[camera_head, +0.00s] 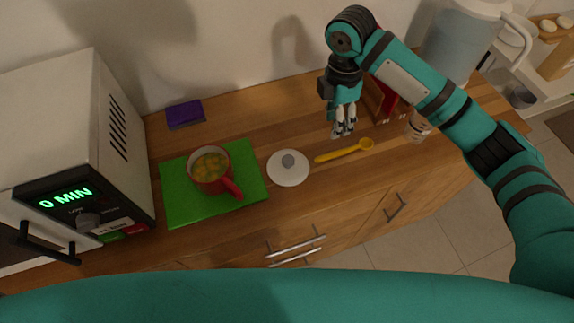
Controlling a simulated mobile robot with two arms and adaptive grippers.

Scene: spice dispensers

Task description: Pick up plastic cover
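A round white plastic cover (288,168) with a grey knob in its middle lies flat on the wooden counter, between the green board and the yellow spoon. My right gripper (343,133) hangs above the counter, to the right of the cover and behind it, near the spoon. It points down and is apart from the cover. Its fingers look close together, and I cannot tell whether there is a gap between the tips. I see nothing held in them. My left gripper does not show; a large teal part of my own body fills the bottom edge.
A red mug (211,171) with yellowish contents stands on a green board (180,205). A yellow spoon (344,150) lies right of the cover. A microwave (75,140) reading "0 MIN" stands left. A purple sponge (185,114) lies behind. A red object (391,108) and a small jar (418,127) stand right.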

